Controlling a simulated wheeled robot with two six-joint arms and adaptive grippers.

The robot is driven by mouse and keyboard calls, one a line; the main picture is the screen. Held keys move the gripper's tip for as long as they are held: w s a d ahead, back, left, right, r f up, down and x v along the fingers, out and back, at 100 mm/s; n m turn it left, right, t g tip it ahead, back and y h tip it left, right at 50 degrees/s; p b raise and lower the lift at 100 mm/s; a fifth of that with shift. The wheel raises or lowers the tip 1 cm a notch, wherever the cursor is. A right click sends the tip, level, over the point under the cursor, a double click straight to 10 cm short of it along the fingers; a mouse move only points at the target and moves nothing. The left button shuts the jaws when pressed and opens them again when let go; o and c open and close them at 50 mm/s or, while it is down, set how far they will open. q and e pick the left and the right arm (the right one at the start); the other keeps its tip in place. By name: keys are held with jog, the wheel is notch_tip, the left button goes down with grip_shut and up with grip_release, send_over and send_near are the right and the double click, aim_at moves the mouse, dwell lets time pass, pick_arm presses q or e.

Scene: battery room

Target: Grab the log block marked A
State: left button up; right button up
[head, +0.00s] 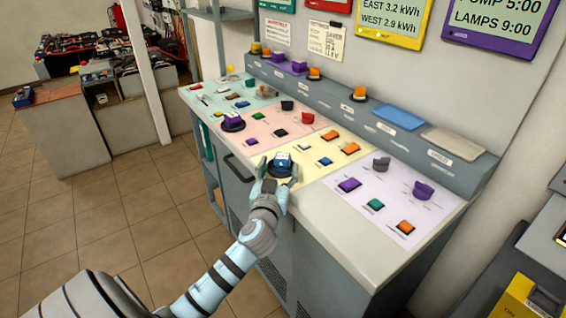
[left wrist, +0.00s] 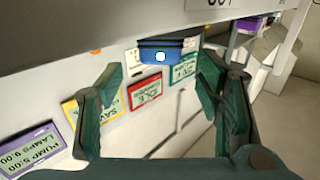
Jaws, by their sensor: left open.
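A small blue block (head: 283,158) with a pale mark stands on a dark round base (head: 281,170) at the front edge of the console's yellow panel. No letter A is readable on it, so I cannot tell whether it is the log block. My left gripper (head: 277,172) is at this block, its fingers spread on either side of the base. In the left wrist view the blue block (left wrist: 165,50) shows a white dot and lies ahead of the open fingers (left wrist: 160,85), with nothing held between them. My right gripper is out of view.
The console top (head: 330,193) carries several coloured buttons and knobs close around the block. A raised ledge (head: 370,118) with orange and purple pieces runs behind. Wall signs hang above. Open tiled floor (head: 130,220) lies left; a yellow box (head: 525,300) is at lower right.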

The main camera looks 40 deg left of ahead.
aim_at(281, 161)
pick_arm(q)
jog(key=x, duration=0.3)
jog(key=shift+w+a, duration=0.15)
jog(key=shift+w, duration=0.2)
jog(key=shift+s, duration=0.15)
jog(key=c, duration=1.4)
